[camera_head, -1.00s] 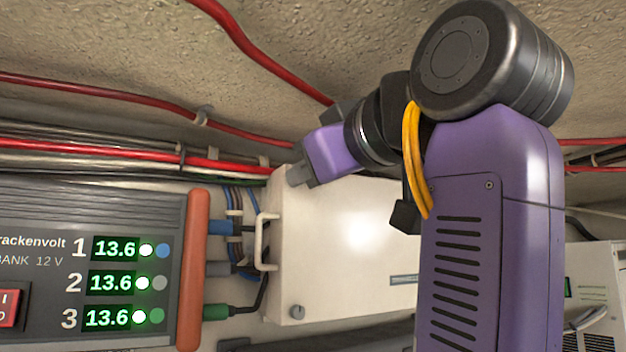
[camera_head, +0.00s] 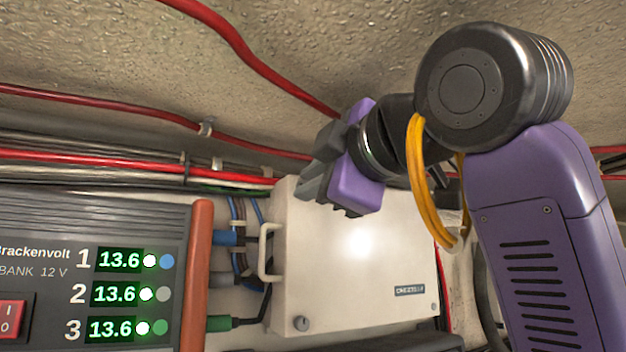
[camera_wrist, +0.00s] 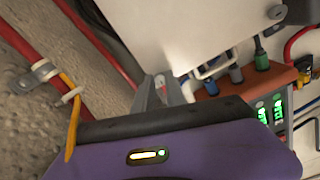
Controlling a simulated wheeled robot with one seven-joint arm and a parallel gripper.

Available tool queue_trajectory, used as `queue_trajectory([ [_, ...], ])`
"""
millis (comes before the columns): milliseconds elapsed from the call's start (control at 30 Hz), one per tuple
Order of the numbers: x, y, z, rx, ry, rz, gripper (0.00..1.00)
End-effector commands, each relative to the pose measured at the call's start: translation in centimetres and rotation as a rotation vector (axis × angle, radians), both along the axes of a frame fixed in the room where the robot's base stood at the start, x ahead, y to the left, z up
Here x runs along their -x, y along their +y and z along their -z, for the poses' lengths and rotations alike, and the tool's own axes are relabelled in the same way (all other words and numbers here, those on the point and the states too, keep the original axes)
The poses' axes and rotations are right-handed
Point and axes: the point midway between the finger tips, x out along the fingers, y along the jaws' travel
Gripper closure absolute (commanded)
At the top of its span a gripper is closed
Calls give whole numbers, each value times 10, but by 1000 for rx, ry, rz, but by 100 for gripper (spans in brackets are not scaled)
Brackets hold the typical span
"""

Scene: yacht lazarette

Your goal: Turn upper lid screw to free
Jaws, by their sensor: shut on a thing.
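The white lid box (camera_head: 345,235) stands against the wall, with a handle on its left edge. A lower lid screw (camera_head: 301,324) shows at its bottom-left corner. My gripper (camera_head: 305,188) is at the box's upper-left corner, and its fingers cover the upper lid screw in the head view. In the wrist view my gripper (camera_wrist: 161,92) has its fingers against the lid corner, shut on the upper lid screw. Only a small pale and reddish bit shows between the fingertips, so the screw's turn and depth cannot be told.
A dark charger (camera_head: 60,225) with green displays and an orange end (camera_head: 196,275) stands left of the box. Plugs and cables (camera_head: 222,239) fill the gap between them. Red cables (camera_head: 245,52) run along the low, rough ceiling just above my arm.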

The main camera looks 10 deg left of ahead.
Motion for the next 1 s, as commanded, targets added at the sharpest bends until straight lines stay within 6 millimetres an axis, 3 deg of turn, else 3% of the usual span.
queue_trajectory([
  [700,2,3,0,67,-46,-6,100],
  [733,2,3,0,67,-46,-6,82],
  [833,2,2,0,66,-45,-5,63],
  [1000,1,1,0,65,-45,-3,62],
])
